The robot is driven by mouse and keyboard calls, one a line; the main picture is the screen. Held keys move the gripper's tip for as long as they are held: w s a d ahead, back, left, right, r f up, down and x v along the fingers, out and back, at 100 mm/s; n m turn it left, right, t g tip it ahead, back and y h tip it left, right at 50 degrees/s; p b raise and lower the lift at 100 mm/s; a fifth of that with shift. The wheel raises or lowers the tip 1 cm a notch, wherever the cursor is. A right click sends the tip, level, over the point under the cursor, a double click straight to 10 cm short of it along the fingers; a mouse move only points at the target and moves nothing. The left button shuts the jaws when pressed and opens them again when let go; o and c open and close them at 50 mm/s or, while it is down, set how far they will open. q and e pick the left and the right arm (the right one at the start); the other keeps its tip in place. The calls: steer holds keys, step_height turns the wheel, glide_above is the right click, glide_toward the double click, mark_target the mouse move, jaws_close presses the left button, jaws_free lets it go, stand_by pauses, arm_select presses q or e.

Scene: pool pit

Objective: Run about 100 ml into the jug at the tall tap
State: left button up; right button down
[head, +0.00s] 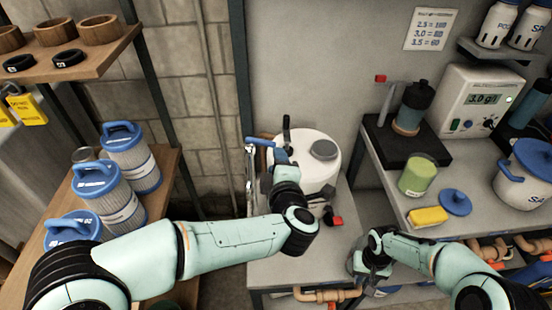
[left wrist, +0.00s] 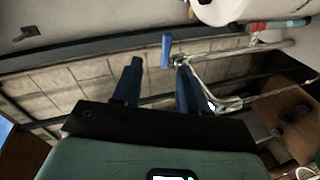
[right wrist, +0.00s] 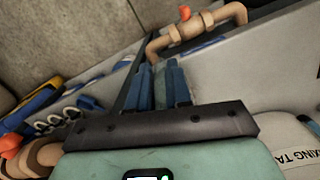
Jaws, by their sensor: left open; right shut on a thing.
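The tall tap (head: 250,175) is a thin silver pipe at the left side of a white tank. It has a blue lever (head: 262,142) on top. The pipe (left wrist: 228,103) and blue lever (left wrist: 166,50) also show in the left wrist view. My left gripper (head: 279,156) is open and empty beside the lever; in its wrist view the lever stands just beyond the fingertips (left wrist: 159,68). My right gripper (head: 362,262) is low at the front of the bench. In its wrist view its fingers (right wrist: 159,68) are shut on a narrow grey-green thing.
The white tank (head: 322,150) stands on the grey bench behind my left gripper. Blue-capped filter cartridges (head: 125,150) fill the left shelf. At right are a green cup (head: 418,174), a yellow sponge (head: 428,217), a meter (head: 478,98) and a lidded pot (head: 520,185). Orange pipes (head: 330,294) run below.

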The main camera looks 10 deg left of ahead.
arm_select(q)
steer(key=shift+s+d+b, duration=0.1)
steer(key=shift+s+d, duration=0.25)
steer(key=shift+s, duration=0.4)
steer(key=shift+s+d+b, duration=0.15)
steer(key=shift+s+d, duration=0.15)
steer(key=shift+s, duration=0.5)
steer(key=shift+s+d+b, duration=0.1)
steer(key=shift+s+d, duration=0.25)
steer(key=shift+s, duration=0.4)
arm_select(e)
steer(key=shift+f, duration=0.4)
